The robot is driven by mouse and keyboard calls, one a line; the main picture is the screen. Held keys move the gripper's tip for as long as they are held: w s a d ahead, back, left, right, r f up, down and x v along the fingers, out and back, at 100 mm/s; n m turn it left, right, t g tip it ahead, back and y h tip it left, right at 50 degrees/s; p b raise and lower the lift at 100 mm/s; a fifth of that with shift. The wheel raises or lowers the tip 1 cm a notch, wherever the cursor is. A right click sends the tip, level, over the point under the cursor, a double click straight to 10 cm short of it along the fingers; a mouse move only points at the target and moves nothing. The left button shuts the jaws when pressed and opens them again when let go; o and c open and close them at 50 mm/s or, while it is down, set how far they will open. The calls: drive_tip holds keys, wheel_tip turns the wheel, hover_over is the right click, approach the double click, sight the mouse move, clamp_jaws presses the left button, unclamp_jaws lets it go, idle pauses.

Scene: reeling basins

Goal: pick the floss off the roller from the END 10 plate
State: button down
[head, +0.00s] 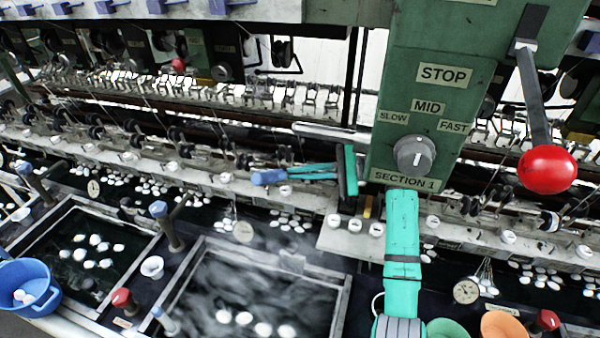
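My gripper (289,173) shows left of the green control box, with its teal fingers pointing left over the row of rollers. A blue cylindrical piece (268,177) is at the fingertips; I cannot tell whether it is held or lies behind them. The fingers look close together, but their gap is not clear. The control box hides part of my arm. A row of dark rollers (175,134) runs along the machine above a pale rail (130,161). Small round white plates (355,225) sit along the rail; their lettering is too small to read, so END 10 cannot be picked out. No floss can be made out.
The green control box (420,130) with a red-knobbed lever (548,169) stands close at right. A steaming basin (341,312) and a dark basin (152,240) hold white cocoons. A blue bucket (48,300) is at lower left.

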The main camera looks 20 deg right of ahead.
drive_tip(key=shift+w+a, duration=0.25)
drive_tip(key=shift+a, duration=0.15)
drive_tip(key=shift+w+a, duration=0.2)
drive_tip(key=shift+a, duration=0.05)
drive_tip(key=shift+d, duration=0.1)
drive_tip(key=shift+s+d, duration=0.4)
drive_tip(key=shift+d, duration=0.2)
drive_tip(key=shift+w+a, duration=0.25)
drive_tip(key=shift+a, duration=0.25)
idle(0.3)
drive_tip(key=shift+w+a+f, duration=0.1)
drive_tip(key=shift+w+a, duration=0.1)
